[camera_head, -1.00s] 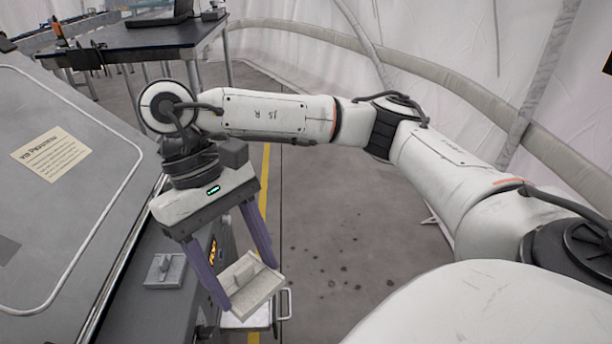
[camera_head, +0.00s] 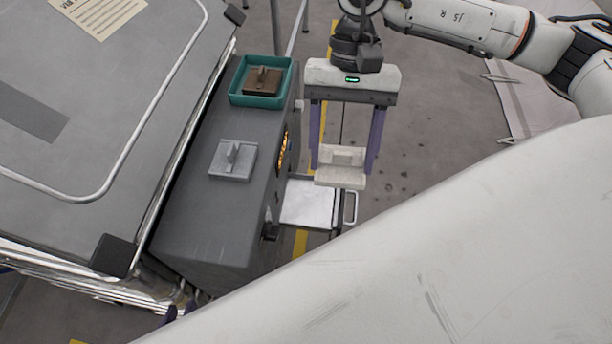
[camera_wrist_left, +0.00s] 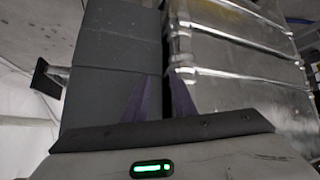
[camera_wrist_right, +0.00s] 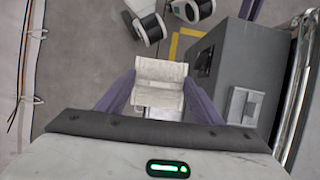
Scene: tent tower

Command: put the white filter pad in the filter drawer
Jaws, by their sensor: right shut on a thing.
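The pad (camera_wrist_right: 160,72) is also between the fingers in the right wrist view. The filter drawer (camera_head: 305,207) is pulled out from the side of the grey housing, with a handle at its outer end. The pad is held above and apart from it; the exact height is unclear. My left gripper (camera_wrist_left: 165,80) has its purple fingers close together beside dark and metal boxes; any small gap is unclear.
The grey housing (camera_head: 190,225) bears a grey filter block (camera_head: 232,160) and a teal tray (camera_head: 238,97) with a brown block (camera_head: 262,80). A large metal case (camera_head: 85,130) stands at left. Open floor (camera_head: 420,150) lies right of the drawer.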

